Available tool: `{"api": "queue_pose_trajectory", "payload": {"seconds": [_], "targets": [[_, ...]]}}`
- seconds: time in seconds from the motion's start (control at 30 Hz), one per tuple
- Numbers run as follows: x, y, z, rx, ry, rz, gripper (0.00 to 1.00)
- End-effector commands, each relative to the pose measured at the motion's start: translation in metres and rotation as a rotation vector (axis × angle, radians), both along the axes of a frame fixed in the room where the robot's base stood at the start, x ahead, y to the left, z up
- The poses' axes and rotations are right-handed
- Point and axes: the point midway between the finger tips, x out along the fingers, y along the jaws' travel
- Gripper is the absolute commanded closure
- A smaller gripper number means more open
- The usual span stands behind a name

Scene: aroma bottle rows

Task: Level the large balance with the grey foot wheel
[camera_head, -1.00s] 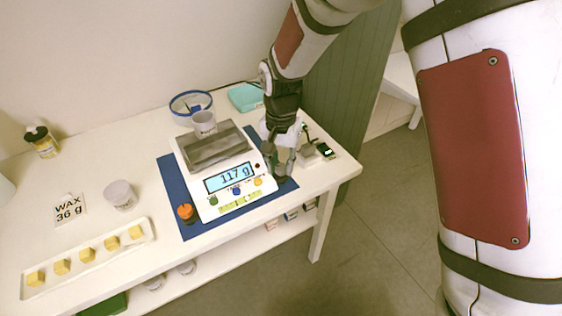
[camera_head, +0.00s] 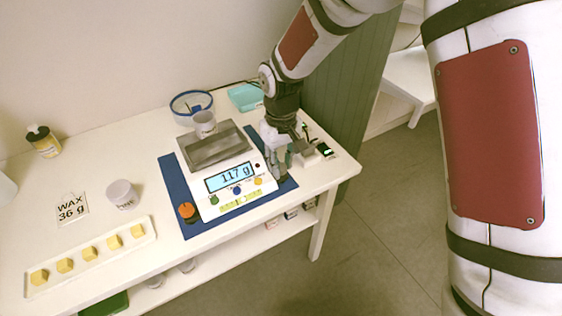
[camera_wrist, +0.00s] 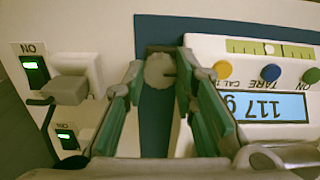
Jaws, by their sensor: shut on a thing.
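The large balance (camera_head: 222,172) stands on a blue mat (camera_head: 199,229), its display reading 117 g. Its yellow-green level strip (camera_head: 240,201) is on the front edge. In the wrist view the strip (camera_wrist: 245,46) shows a pale bubble (camera_wrist: 269,48) near its middle. The grey foot wheel (camera_wrist: 158,70) is at the balance's corner, between my fingertips. My gripper (camera_head: 279,171) points down beside the balance's right front corner, shut on the grey wheel; in the head view my fingers mostly hide the wheel. An orange foot wheel (camera_head: 187,211) is at the other front corner.
A white cup (camera_head: 205,123) is on the balance pan. Small devices with green-lit switches (camera_head: 325,150) stand close to my gripper on the right. A tray of yellow cubes (camera_head: 90,258), a jar (camera_head: 122,194) and a wax card (camera_head: 72,208) lie to the left.

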Motion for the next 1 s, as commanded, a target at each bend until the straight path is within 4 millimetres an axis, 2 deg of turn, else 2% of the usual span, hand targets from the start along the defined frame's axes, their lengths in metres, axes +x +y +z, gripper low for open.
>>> {"api": "queue_pose_trajectory", "payload": {"seconds": [0.2,0.5,1.0], "targets": [[0.0007,0.0005,0.001,0.002,-0.002,0.19,1.0],[0.0006,0.0005,0.0007,0.002,-0.002,0.383,1.0],[0.0004,0.0011,0.0006,0.002,-0.002,0.483,1.0]]}}
